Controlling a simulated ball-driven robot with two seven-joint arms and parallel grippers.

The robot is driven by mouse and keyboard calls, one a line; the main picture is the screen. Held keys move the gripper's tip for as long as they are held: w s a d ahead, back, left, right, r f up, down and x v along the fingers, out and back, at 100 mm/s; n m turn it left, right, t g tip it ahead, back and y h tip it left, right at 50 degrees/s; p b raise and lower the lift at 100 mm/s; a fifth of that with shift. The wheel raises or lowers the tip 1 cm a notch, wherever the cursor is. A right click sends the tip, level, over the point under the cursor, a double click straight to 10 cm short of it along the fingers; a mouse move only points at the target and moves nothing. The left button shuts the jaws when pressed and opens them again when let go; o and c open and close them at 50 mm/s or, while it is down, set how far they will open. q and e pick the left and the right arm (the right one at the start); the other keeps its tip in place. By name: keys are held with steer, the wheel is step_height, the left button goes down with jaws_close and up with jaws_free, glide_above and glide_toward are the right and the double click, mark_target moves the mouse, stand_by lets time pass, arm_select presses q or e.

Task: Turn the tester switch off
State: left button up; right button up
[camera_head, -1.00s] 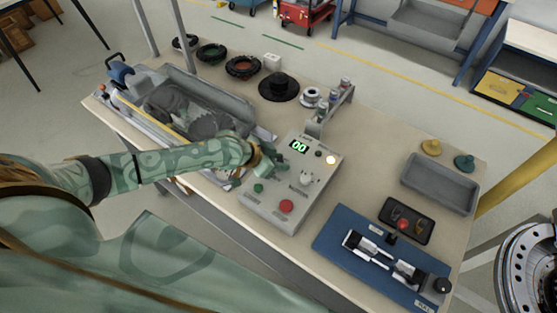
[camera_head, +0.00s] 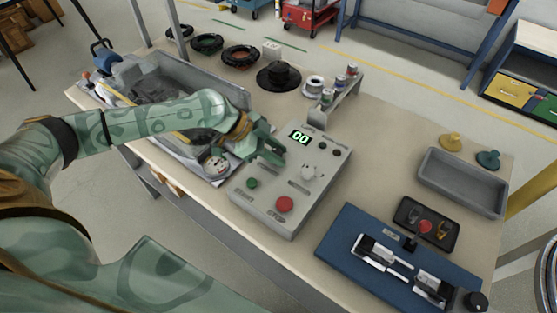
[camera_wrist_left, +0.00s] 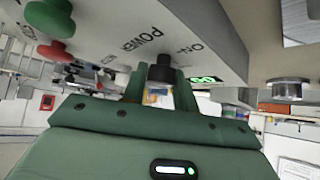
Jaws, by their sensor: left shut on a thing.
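The tester is a sloped grey box (camera_head: 306,212) in the middle of the bench, with a green "00" display (camera_head: 300,137), a green button (camera_head: 252,183), a red button (camera_head: 284,204) and a grey knob (camera_head: 309,172). The small round lamp (camera_head: 336,153) at its upper right is dark. My left gripper (camera_head: 274,152) is at the panel's upper left and covers the power switch in the head view. In the left wrist view, the green fingers are shut on a black switch knob (camera_wrist_left: 160,70) beside the printed words "POWER" and "ON". My right gripper is out of view.
A grey bin (camera_head: 190,80) lies left behind my arm. A small rack (camera_head: 340,95) with cans stands behind the tester. A blue fixture board (camera_head: 345,255), a black tray (camera_head: 426,222) and a grey tray (camera_head: 462,190) are to the right. Bare bench lies between.

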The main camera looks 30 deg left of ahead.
arm_select(q)
steer(key=shift+f+m+g+b, duration=0.25)
steer(key=shift+m+g+b, duration=0.5)
steer(key=shift+m, duration=0.25)
steer(key=m+g, duration=0.1)
steer(key=m+g+b, duration=0.1)
steer(key=shift+r+m+h, duration=0.2)
steer(key=shift+m+h, duration=0.2)
steer(key=m+g, duration=0.2)
steer(key=m, duration=0.1)
steer(key=shift+r+m+g, duration=0.1)
steer(key=shift+m+g, duration=0.2)
steer(key=shift+g, duration=0.05)
steer(key=shift+m+g+y, duration=0.8)
steer(key=shift+m+g, duration=0.6)
steer(key=shift+m, duration=0.4)
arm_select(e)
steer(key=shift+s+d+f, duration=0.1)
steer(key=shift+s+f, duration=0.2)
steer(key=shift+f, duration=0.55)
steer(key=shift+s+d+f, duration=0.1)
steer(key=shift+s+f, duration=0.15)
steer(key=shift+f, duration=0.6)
arm_select(q)
steer(key=o, duration=1)
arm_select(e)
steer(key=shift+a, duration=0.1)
